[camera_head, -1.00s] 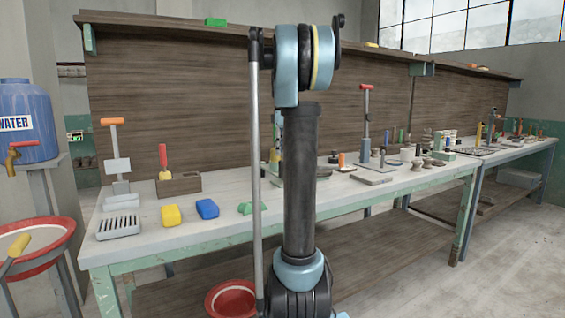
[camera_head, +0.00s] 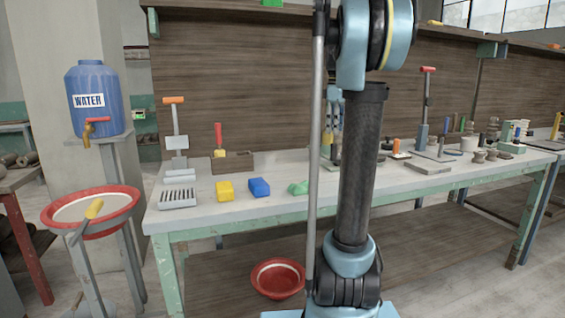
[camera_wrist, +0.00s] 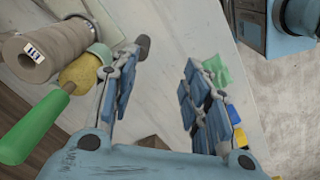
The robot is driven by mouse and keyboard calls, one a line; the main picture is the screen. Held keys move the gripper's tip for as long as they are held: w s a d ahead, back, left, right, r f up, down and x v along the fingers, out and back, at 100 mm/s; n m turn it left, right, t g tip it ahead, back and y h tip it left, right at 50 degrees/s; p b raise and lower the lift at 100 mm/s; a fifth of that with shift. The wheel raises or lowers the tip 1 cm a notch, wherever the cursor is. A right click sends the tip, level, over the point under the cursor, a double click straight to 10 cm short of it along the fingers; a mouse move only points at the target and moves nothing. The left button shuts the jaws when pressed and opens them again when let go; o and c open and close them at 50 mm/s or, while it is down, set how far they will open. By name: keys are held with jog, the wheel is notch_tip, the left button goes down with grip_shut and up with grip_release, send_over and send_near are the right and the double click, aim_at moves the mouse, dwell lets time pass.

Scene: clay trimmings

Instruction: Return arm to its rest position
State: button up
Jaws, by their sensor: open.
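My arm (camera_head: 357,170) stands upright in front of the workbench in the head view, its blue and black links folded vertically. My gripper (camera_wrist: 160,85) shows in the wrist view with its two blue padded fingers spread apart. Nothing sits between the fingers; bare grey worktop shows behind them. In the head view the gripper is largely hidden behind my arm, so its exact height above the bench cannot be told.
The workbench (camera_head: 200,228) holds yellow (camera_head: 225,191) and blue (camera_head: 259,187) blocks and a green lump (camera_head: 298,188). A green-handled tool (camera_wrist: 35,130) and labelled spool (camera_wrist: 45,50) lie left in the wrist view. A red bowl (camera_head: 278,264) sits below; a water tank (camera_head: 92,100) stands left.

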jog(key=s+a+f+m, duration=0.3)
jog(key=s+f, duration=0.7)
jog(key=s+a+f+m+t, duration=0.1)
jog(key=s+a+f+m, duration=0.2)
jog(key=s+f, duration=0.7)
jog(key=s+a+f+m+t, duration=0.1)
jog(key=s+a+f+m, duration=0.3)
jog(key=s+f, duration=0.7)
jog(key=shift+s+m, duration=0.7)
jog(key=shift+w, duration=0.1)
jog(key=shift+w+d+f, duration=0.1)
jog(key=shift+w+f, duration=0.1)
jog(key=shift+w, duration=0.15)
